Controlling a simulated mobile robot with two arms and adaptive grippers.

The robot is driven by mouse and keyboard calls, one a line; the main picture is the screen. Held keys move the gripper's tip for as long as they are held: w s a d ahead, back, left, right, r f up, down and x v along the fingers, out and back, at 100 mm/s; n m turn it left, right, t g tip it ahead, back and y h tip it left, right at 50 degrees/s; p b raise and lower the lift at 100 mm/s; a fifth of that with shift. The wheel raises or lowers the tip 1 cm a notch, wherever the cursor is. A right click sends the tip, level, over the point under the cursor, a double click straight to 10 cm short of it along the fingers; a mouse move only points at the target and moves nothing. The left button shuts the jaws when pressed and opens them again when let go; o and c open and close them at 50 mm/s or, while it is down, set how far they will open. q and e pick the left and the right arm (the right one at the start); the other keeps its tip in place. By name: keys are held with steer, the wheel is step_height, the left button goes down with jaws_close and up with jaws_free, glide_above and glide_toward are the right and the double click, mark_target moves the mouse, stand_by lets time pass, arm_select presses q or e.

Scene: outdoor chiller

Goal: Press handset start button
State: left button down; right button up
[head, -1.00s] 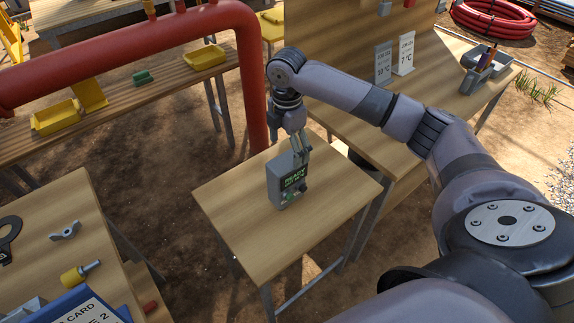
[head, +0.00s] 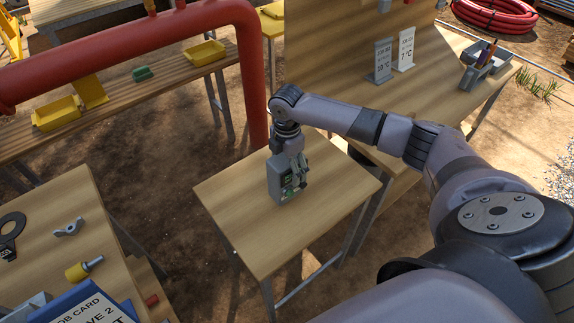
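The grey handset (head: 275,184) stands upright on a small wooden table. Its screen is mostly hidden behind my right gripper; a green patch of it shows. Green buttons (head: 287,195) show low on its front. My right gripper (head: 300,181) is in front of the handset's face, with its fingers pointing down near the buttons. The fingers look close together, but they are too small to tell if they are shut. I cannot tell if they touch a button. My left gripper is not in view.
The small table (head: 262,240) is otherwise bare. A red pipe (head: 252,95) runs down behind it. A bench with sign cards (head: 383,62) stands at the right. A left table holds a wing nut (head: 68,229), a yellow-handled tool (head: 80,270) and a blue job card (head: 85,305).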

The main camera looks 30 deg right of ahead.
jaws_close()
stand_by(1.4)
